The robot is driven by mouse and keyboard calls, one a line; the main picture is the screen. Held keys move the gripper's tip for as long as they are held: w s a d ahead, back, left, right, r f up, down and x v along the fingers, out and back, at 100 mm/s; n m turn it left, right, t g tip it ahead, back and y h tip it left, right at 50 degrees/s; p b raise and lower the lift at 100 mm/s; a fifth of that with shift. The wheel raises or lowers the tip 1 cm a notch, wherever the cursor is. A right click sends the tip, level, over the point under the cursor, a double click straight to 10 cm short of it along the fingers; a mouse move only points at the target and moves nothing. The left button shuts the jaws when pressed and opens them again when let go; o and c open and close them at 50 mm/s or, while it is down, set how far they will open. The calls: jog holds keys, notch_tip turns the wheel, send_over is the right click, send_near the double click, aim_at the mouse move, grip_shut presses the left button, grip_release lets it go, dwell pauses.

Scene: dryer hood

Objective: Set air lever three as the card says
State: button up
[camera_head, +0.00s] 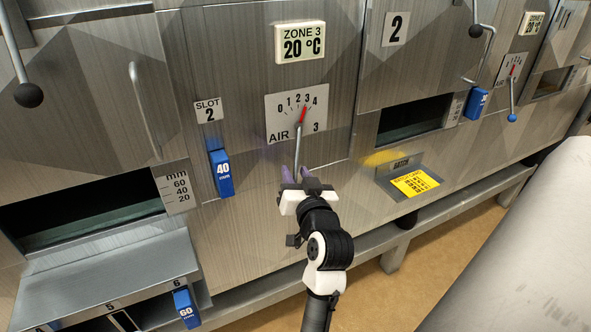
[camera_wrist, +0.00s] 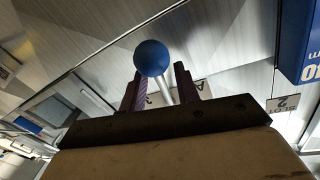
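Air lever three's plate (camera_head: 283,124), marked AIR and 3, has a scale from 0 to 4. Its red pointer (camera_head: 303,115) stands near the 3. The metal rod (camera_head: 298,148) hangs down to my gripper (camera_head: 294,174). In the wrist view the blue ball knob (camera_wrist: 152,57) shows at the tips of my gripper (camera_wrist: 158,78), with the rod between the two purple fingers. The fingers are apart, and I see no clear grip. The yellow card (camera_head: 415,182) lies in the batch holder at right; its lines are too small to read.
The zone 3 display (camera_head: 299,41) reads 20 °C above. Another air lever with a blue knob (camera_head: 512,117) is at far right. A grey ledge (camera_head: 375,246) runs below the panel.

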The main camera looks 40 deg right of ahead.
jog(key=shift+w+d, duration=0.2)
jog(key=shift+w, duration=0.25)
jog(key=shift+c, duration=0.2)
grip_shut()
jog(key=shift+f, duration=0.1)
